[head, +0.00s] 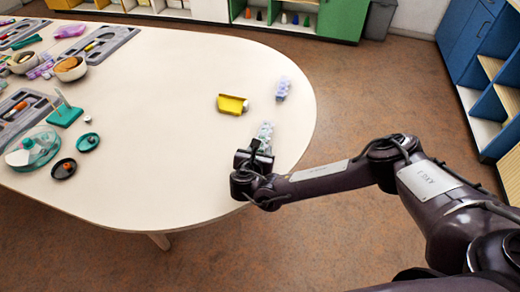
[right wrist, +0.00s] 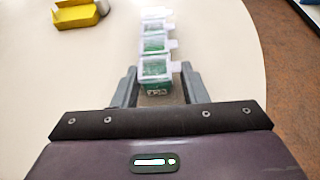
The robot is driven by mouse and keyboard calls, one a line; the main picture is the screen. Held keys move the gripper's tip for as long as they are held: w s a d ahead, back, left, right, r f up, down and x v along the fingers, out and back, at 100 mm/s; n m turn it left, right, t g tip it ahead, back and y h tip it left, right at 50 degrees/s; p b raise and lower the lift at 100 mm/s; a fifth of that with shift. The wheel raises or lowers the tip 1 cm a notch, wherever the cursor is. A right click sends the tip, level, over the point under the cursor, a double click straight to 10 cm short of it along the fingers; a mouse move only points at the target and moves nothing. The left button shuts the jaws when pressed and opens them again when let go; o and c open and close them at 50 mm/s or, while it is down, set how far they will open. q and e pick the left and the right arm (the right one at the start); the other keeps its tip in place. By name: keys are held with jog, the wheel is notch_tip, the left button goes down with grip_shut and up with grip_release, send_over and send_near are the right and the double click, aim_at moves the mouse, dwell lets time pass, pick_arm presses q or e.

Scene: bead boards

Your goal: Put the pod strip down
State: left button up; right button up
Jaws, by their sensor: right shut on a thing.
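The pod strip is a row of small clear-lidded pods with green inside; it shows in the right wrist view (right wrist: 155,45) and in the head view (head: 265,131). My right gripper (head: 257,153) is at the right front part of the table. In the right wrist view its fingers (right wrist: 158,88) are shut on the near end of the pod strip, which points away from the gripper. I cannot tell whether the strip touches the table. My left gripper is not in view.
On the cream table (head: 165,100), a yellow scoop-like container (head: 232,104) and a lilac pod strip (head: 282,88) lie beyond the gripper. Grey trays (head: 105,42), bowls (head: 70,69) and a clear teal-rimmed dish (head: 33,148) crowd the left. The table's middle is clear. Its rounded edge is close on the right.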

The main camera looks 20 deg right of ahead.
jog(key=o, duration=1)
jog(key=shift+f, duration=0.1)
jog(key=shift+c, duration=0.2)
jog(key=shift+r, duration=0.2)
jog(key=v, duration=1.2)
jog(key=shift+s+a, duration=0.1)
